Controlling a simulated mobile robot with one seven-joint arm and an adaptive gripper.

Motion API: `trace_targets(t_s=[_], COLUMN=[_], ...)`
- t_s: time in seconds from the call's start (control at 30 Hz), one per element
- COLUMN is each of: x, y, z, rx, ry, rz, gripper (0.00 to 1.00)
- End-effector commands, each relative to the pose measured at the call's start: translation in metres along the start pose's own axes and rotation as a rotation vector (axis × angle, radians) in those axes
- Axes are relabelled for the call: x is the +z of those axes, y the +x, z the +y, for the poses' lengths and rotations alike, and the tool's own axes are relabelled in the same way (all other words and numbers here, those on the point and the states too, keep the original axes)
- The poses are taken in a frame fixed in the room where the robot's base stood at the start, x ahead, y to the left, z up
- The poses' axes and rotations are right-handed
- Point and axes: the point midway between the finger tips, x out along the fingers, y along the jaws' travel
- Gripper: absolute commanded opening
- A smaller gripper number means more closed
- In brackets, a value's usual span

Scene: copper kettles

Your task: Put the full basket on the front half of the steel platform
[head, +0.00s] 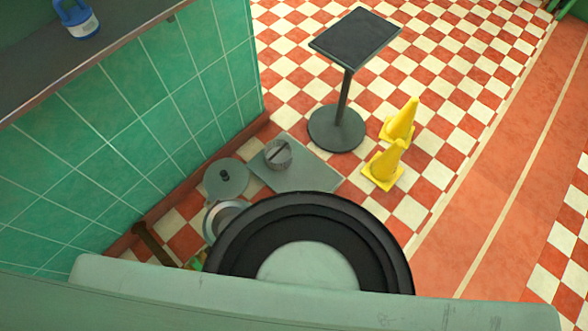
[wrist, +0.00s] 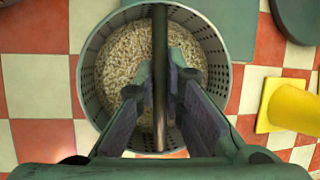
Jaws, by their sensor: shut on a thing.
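My gripper (wrist: 163,105) is shut on the dark bar handle (wrist: 159,35) of the full basket (wrist: 88,72) in the wrist view. The basket is a round, perforated metal container with pale grain-like contents. In the head view my dark arm hides both the gripper and this basket. The steel platform (head: 315,176) is a flat grey-green plate on the floor. Its top shows behind the basket in the wrist view (wrist: 232,28). The basket overlaps the platform's near side there; I cannot tell its height or whether they touch.
A round grey container (head: 277,155) with a dark bar stands on the platform's back left. A grey lid-like disc (head: 228,180) and a metal pot (head: 219,214) lie left. A pedestal stand (head: 336,130) is behind; yellow cones (head: 385,165) stand right. A green tiled wall (head: 150,110) bounds the left.

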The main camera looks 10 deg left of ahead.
Motion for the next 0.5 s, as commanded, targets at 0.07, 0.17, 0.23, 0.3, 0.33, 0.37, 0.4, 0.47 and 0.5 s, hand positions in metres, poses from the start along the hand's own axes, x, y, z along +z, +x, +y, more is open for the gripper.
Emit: trace_targets(t_s=[0.07,0.17,0.23,0.3,0.33,0.37,0.4,0.47,0.5], x=[-0.006,-0.001,0.009,0.021,0.027,0.032,0.040,0.051,0.057], y=[0.000,0.009,0.018,0.030,0.034,0.038,0.044,0.052,0.057], z=[0.000,-0.008,-0.017,-0.027,-0.032,-0.036,-0.042,-0.051,-0.056], rx=[-0.017,-0.026,-0.027,-0.027,-0.027,-0.027,-0.027,-0.026,-0.026], ry=[0.033,0.046,0.045,0.044,0.043,0.043,0.043,0.043,0.043], rz=[0.005,0.007,0.006,0.006,0.005,0.005,0.005,0.005,0.006], gripper=[0.00,0.00,0.00,0.00,0.00,0.00,0.00,0.00,0.00])
